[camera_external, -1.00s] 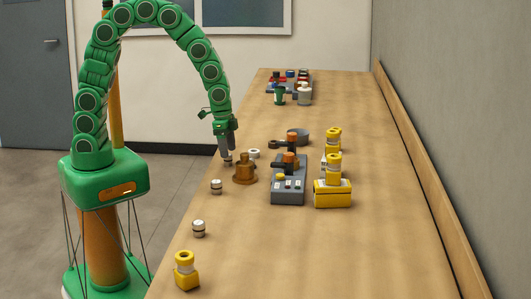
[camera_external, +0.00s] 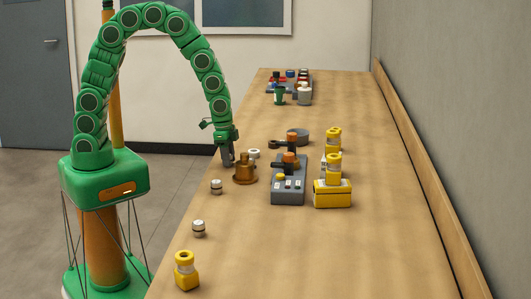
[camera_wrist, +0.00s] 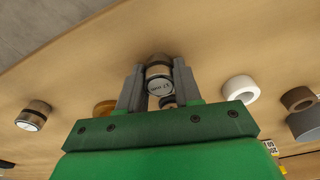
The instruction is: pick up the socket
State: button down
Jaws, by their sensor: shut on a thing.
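My gripper (camera_external: 227,158) is low at the left edge of the bench. In the wrist view my gripper (camera_wrist: 158,88) has its two grey fingers shut on a small socket (camera_wrist: 159,72), one finger on each side. This socket is a short metallic cylinder with a pale marked end that I cannot read clearly. In the external view the fingers hide it. One of the same kind also shows at the left of the wrist view (camera_wrist: 33,115).
A bronze stepped part (camera_external: 244,171) stands close right of my gripper. A white ring (camera_external: 254,153) lies just behind it. A grey control box (camera_external: 288,194) and yellow block (camera_external: 333,195) stand further right. A yellow fitting (camera_external: 186,272) is at the front. The bench's right side is clear.

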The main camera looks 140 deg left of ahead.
jog(key=shift+r, duration=0.45)
notch_tip(320, 180, up, 2)
jog(key=shift+r, duration=0.2)
jog(key=s+d+r, duration=0.9)
jog(key=d+r, duration=0.1)
jog(key=shift+d, duration=0.15)
